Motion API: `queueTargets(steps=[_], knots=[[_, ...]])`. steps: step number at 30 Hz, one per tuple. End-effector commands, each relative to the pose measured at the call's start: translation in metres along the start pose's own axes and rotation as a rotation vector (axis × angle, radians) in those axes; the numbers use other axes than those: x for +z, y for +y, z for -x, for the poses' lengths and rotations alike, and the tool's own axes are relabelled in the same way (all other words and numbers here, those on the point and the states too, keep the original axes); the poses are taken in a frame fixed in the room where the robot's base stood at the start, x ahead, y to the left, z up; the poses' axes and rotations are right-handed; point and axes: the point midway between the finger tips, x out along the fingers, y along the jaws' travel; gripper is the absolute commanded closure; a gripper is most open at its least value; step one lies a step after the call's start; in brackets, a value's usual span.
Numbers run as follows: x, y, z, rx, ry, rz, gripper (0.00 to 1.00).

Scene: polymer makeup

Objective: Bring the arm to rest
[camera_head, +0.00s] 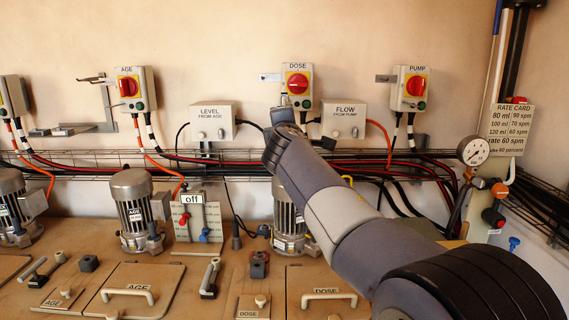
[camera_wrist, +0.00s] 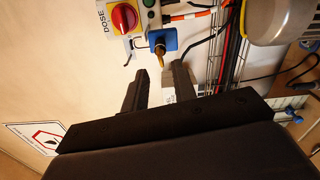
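My arm (camera_head: 345,210) reaches from the lower right up to the wall, its end just below the DOSE switch box (camera_head: 298,84). My gripper (camera_wrist: 158,82) shows two dark fingers standing apart in the wrist view, with no object clearly held between them. A small pale patch shows low between the fingers; I cannot tell what it is. The DOSE box's red knob (camera_wrist: 124,17) is beyond the fingertips. A blue piece with a brass-coloured part (camera_wrist: 163,41) is just past the fingertips, apart from them. In the head view my fingers are too small to read.
The LEVEL box (camera_head: 212,121) and FLOW box (camera_head: 344,120) flank my arm's end. AGE (camera_head: 137,90) and PUMP (camera_head: 410,89) switch boxes are on the wall. Cables and a wire tray run below. Motors and lidded hatches (camera_head: 138,284) fill the bench. A gauge (camera_head: 473,151) is at right.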

Motion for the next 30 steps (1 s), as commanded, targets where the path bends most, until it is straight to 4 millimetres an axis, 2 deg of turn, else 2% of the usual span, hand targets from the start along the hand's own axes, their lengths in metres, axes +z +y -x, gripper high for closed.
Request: queueTargets(steps=[6, 12, 17, 30], knots=[[0.001, 0.002, -0.032, -0.001, -0.001, 0.002, 0.74], [0.001, 0.001, -0.051, -0.001, -0.001, 0.001, 0.74], [0.001, 0.001, -0.056, 0.000, -0.001, 0.000, 0.74], [0.000, 0.000, -0.053, 0.001, 0.000, 0.007, 0.74]])
